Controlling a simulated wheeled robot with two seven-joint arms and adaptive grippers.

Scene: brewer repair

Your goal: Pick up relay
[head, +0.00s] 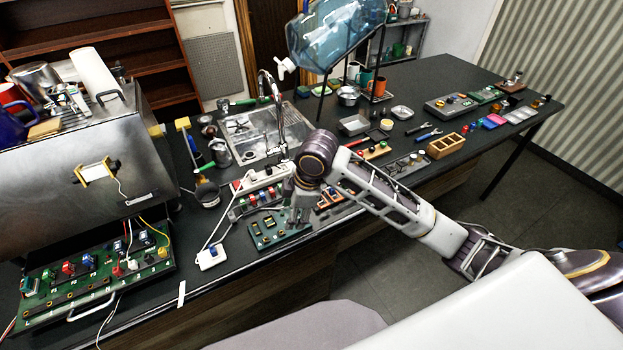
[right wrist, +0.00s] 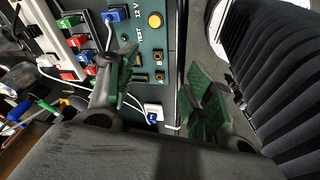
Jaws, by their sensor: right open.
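My right gripper (head: 297,214) is above the green test board (head: 270,238), pointing down. In the right wrist view my right gripper (right wrist: 152,85) is open, its green pads apart with nothing held between them. The green test board (right wrist: 150,62) lies beneath it, with a yellow button, a blue part and "12 V" and "TEST" marks. Small green, red and blue blocks (right wrist: 78,42) stand in a rack beside the board; this rack (head: 240,212) is behind the board in the head view. I cannot tell which part is the relay. My left gripper is not in view.
A white switch box (head: 212,257) on a cable lies left of the board. A steel brewer (head: 90,140) with an open circuit panel (head: 95,280) stands at left. A sink and tap (head: 262,125) are behind. Trays and small parts fill the right of the dark counter (head: 420,82).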

